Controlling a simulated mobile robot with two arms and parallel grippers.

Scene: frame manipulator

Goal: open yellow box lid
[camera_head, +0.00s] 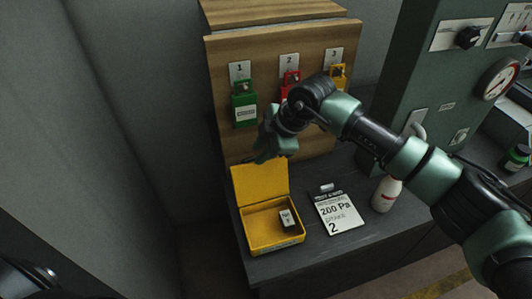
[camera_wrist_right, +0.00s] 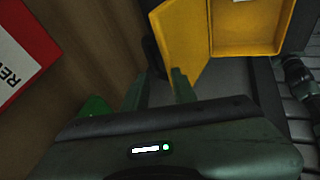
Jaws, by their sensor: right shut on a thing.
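The yellow box (camera_head: 272,249) sits on the dark bench with its lid (camera_head: 260,183) standing raised at the back. A small labelled item (camera_head: 288,218) lies inside it. My right gripper (camera_head: 264,157) is at the lid's upper edge and shut on the lid. In the right wrist view, the lid (camera_wrist_right: 183,42) reaches down to the fingers of my right gripper (camera_wrist_right: 160,88), and the open box (camera_wrist_right: 249,50) lies beyond. The exact finger contact is hard to see.
A wooden panel behind the box carries green (camera_head: 244,105), red (camera_head: 289,82) and yellow (camera_head: 338,75) padlocks. A grey-green cabinet (camera_head: 425,75) rises at right.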

